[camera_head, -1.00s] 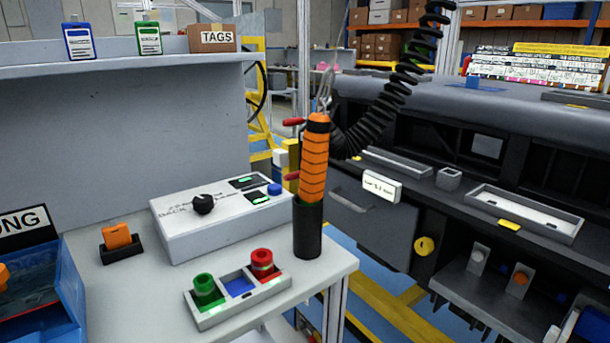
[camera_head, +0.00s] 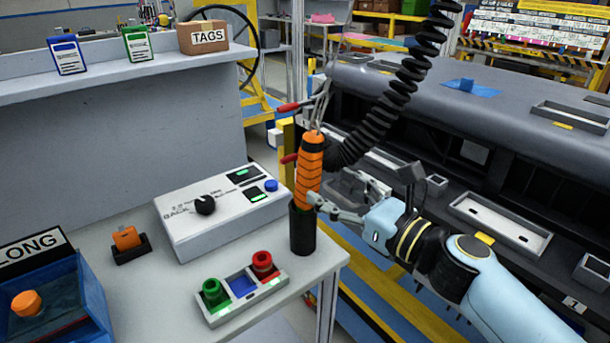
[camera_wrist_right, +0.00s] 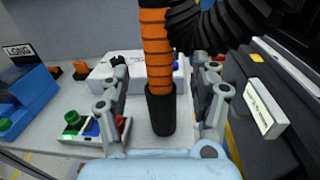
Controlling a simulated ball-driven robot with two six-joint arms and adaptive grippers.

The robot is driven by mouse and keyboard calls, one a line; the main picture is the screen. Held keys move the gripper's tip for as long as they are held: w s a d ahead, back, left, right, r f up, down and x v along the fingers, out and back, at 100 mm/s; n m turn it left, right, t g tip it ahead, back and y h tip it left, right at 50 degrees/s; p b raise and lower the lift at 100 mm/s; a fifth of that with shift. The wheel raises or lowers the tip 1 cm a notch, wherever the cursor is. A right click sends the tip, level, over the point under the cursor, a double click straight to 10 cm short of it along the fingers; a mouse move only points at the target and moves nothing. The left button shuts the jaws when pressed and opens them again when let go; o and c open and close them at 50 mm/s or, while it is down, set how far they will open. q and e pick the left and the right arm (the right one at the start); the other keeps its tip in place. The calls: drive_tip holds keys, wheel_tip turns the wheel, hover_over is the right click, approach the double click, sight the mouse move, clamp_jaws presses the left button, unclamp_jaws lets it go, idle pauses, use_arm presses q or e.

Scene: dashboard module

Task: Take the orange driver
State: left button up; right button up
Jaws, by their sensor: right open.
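The orange driver (camera_head: 309,172) stands upright in a black holder (camera_head: 302,230) at the right front corner of the grey bench. A black coiled cord hangs beside it. My right gripper (camera_head: 335,196) reaches in from the right at the height of the driver's lower grip. In the right wrist view the driver (camera_wrist_right: 157,55) and its holder (camera_wrist_right: 161,110) show between the two spread fingers of my right gripper (camera_wrist_right: 160,85). The fingers look apart from the driver. My left gripper is not in view.
A white control box (camera_head: 215,213) stands behind a tray (camera_head: 245,294) with green and red caps. A blue bin (camera_head: 95,295) is at the left. The dark dashboard (camera_head: 480,120) fills the right side. A shelf (camera_head: 110,78) runs above the bench.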

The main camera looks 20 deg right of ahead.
sight(316, 184)
drive_tip(key=x, duration=0.4)
drive_tip(key=p+x, duration=0.1)
drive_tip(key=x, duration=0.1)
drive_tip(key=shift+w+a+f, duration=0.25)
drive_tip(key=shift+w+f, duration=0.05)
drive_tip(key=shift+f, duration=0.1)
drive_tip(key=shift+c, duration=0.6)
clamp_jaws()
drive_tip(key=shift+r, duration=0.1)
